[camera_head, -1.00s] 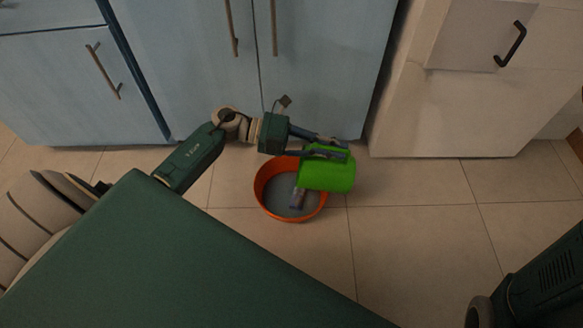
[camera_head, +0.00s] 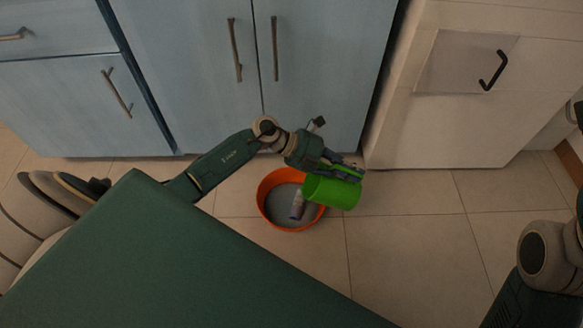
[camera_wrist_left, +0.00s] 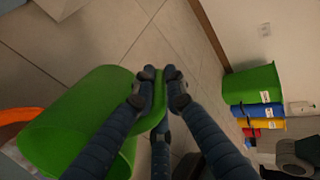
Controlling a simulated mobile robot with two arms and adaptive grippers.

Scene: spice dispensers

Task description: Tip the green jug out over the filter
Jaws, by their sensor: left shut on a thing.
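The green jug (camera_head: 330,192) lies tilted on its side, its open end facing left over the right rim of the filter (camera_head: 264,204), a round orange tub with a grey inside. My left gripper (camera_head: 348,172) is shut on the jug's far side. In the left wrist view the jug (camera_wrist_left: 75,115) fills the left, and the fingers (camera_wrist_left: 158,92) pinch its green edge or handle; I cannot tell which. A small pale cylinder (camera_head: 297,205) lies inside the filter, near the jug's mouth. The jug's inside is mostly hidden. My right gripper is out of view.
Blue cupboards (camera_head: 185,60) and a white drawer unit (camera_head: 450,120) stand behind the filter. Tiled floor (camera_head: 410,240) is free to the right. Green (camera_wrist_left: 250,85), blue, yellow and red bins stand at the right of the left wrist view.

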